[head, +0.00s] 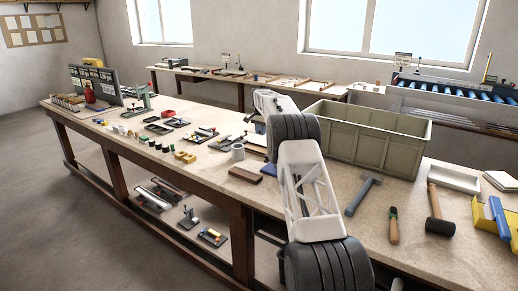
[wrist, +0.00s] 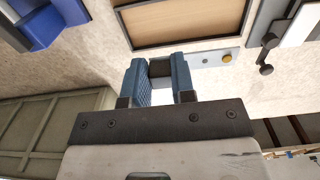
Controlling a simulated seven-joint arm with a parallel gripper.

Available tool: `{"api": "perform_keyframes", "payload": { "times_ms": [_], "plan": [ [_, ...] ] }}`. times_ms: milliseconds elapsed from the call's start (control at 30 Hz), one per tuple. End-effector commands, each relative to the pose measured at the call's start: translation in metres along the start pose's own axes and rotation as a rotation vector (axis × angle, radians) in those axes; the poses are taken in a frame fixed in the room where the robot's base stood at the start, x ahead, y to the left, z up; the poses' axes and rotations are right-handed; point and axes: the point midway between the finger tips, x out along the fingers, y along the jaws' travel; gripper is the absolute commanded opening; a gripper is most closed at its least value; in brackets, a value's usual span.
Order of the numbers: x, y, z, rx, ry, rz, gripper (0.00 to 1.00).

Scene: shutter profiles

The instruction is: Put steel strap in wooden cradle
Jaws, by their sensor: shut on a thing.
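In the wrist view, my gripper (wrist: 160,82) has its blue fingers closed on a dark block-like part. A flat grey steel strap (wrist: 206,59) with a hole and a yellow round spot runs out to the right from behind the right finger, in line with that part. The join between them is hidden by the finger.
A large green-grey crate (head: 365,140) stands right of my arm; its wall also shows in the wrist view (wrist: 40,130). A hammer (head: 362,194), a chisel (head: 393,226) and a mallet (head: 437,212) lie in front. Several small parts crowd the bench to the left.

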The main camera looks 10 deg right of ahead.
Motion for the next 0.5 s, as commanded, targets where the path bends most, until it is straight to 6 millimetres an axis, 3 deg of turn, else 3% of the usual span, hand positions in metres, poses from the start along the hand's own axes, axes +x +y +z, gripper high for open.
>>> {"api": "perform_keyframes", "payload": {
  "times_ms": [300, 500],
  "plan": [
    [0.043, 0.000, 0.000, 0.000, -0.001, 0.001, 0.00],
    [0.052, 0.000, 0.000, 0.000, -0.001, 0.001, 0.00]
  ]
}}
